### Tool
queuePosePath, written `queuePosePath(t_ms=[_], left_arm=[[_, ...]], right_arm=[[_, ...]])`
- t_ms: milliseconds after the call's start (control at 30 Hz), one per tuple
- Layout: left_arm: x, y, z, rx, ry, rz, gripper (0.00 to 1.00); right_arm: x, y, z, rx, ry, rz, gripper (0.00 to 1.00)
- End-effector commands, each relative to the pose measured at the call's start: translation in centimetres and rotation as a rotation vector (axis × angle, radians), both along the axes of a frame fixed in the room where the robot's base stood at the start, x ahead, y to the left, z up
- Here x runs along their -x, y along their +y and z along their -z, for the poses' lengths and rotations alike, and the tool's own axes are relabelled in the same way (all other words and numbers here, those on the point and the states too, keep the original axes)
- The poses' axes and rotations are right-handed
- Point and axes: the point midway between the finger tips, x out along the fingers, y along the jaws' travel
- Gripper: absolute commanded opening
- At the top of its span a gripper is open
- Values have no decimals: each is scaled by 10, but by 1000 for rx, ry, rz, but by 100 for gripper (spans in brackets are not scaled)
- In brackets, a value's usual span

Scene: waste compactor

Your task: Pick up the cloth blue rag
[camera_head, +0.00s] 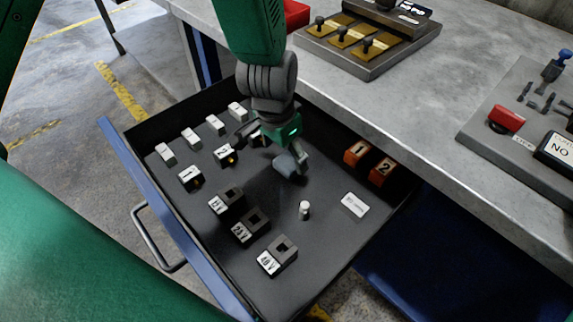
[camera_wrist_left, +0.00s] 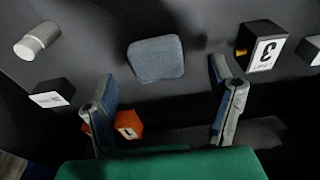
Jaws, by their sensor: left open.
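The blue rag (camera_wrist_left: 157,58) is a small grey-blue folded pad lying flat on the dark drawer floor. In the wrist view it lies ahead of my left gripper (camera_wrist_left: 166,82), roughly between the lines of the two spread fingers and apart from them. In the head view the rag (camera_head: 285,166) shows just below my left gripper (camera_head: 269,153), partly hidden by a finger. The left gripper is open and empty, reaching down into the drawer. My right gripper is not seen.
The open drawer (camera_head: 169,228) holds several white-labelled blocks (camera_head: 277,256), orange blocks numbered 1 (camera_head: 356,152) and 2 (camera_head: 383,171), and a white cylinder (camera_head: 304,209). The grey worktop (camera_head: 420,110) overhangs its right side.

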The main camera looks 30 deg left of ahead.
Motion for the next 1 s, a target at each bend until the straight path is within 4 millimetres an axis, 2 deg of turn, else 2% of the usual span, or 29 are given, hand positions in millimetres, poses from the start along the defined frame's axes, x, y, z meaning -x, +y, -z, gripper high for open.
queuePosePath(t_ms=[100, 200, 467, 600, 633, 900, 1000], left_arm=[[-3, 0, 23, -2, 4, 2, 76], [-6, -2, 35, -3, 1, 1, 76], [-6, 0, 37, 0, -1, 0, 76], [-6, 1, 37, 1, -1, 0, 27], [-6, 1, 37, 1, 0, 0, 22], [-6, 0, 37, -2, 2, 1, 22], [-6, 0, 30, -1, 1, 1, 22]], right_arm=[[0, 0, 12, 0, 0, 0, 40], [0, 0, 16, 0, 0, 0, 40], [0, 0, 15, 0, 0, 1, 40], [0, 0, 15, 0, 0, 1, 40], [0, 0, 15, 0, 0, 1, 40], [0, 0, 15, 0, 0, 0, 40], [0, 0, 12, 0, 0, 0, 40]])
